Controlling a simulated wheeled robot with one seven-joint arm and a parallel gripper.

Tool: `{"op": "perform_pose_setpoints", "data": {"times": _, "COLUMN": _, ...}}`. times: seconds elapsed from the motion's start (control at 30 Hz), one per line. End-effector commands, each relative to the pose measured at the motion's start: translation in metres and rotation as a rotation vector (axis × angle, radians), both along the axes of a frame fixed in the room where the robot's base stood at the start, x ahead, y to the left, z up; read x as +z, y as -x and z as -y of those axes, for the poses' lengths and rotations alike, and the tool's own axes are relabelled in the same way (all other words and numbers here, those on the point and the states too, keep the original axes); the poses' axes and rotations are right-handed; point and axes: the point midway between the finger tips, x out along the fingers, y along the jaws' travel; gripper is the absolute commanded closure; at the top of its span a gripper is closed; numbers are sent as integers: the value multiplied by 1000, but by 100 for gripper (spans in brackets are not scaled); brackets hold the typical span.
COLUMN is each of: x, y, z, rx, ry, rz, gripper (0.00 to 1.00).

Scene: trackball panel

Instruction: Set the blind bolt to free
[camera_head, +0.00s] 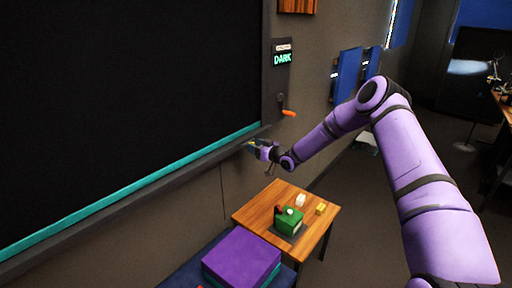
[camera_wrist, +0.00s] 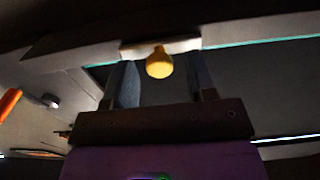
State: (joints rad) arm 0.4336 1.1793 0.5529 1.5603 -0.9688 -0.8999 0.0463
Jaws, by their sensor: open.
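A yellow knob (camera_wrist: 159,63), which looks like the bolt's handle, sits on a pale plate (camera_wrist: 130,50) on the dark rail in the wrist view. My gripper (camera_wrist: 161,72) is open, with one finger on each side of the knob. A gap shows between the knob and each finger; contact cannot be seen. In the head view my gripper (camera_head: 254,146) is at the right end of the blind's bottom rail (camera_head: 170,176) and mostly covers the knob. The large black blind (camera_head: 120,90) with a teal lower edge hangs down to this rail. The bolt's setting cannot be read.
An orange-handled crank (camera_head: 288,113) is on the wall just above my gripper, under a display (camera_head: 283,59) reading "DARK". A wooden table (camera_head: 256,207) with a green box (camera_head: 289,222) and small blocks stands below. A purple box (camera_head: 240,256) is in front.

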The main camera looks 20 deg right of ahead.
Motion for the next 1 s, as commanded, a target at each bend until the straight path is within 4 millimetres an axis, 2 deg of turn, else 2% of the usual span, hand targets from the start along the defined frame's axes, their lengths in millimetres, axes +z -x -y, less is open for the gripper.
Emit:
{"op": "perform_pose_setpoints", "data": {"times": 0.13, "x": 0, "y": 0, "z": 0, "rx": 0, "ry": 0, "rz": 0, "gripper": 51}}
{"op": "perform_pose_setpoints", "data": {"times": 0.3, "x": 0, "y": 0, "z": 0, "rx": 0, "ry": 0, "rz": 0, "gripper": 90}}
{"op": "perform_pose_setpoints", "data": {"times": 0.33, "x": 0, "y": 0, "z": 0, "rx": 0, "ry": 0, "rz": 0, "gripper": 97}}
{"op": "perform_pose_setpoints", "data": {"times": 0.37, "x": 0, "y": 0, "z": 0, "rx": 0, "ry": 0, "rz": 0, "gripper": 100}}
{"op": "perform_pose_setpoints", "data": {"times": 0.53, "x": 0, "y": -3, "z": 5, "rx": -1, "ry": 0, "rz": 1, "gripper": 100}}
{"op": "perform_pose_setpoints", "data": {"times": 0.8, "x": 0, "y": -25, "z": 36, "rx": -2, "ry": -1, "rz": 1, "gripper": 100}}
{"op": "perform_pose_setpoints", "data": {"times": 1.0, "x": 0, "y": -26, "z": 38, "rx": -3, "ry": 0, "rz": 1, "gripper": 100}}
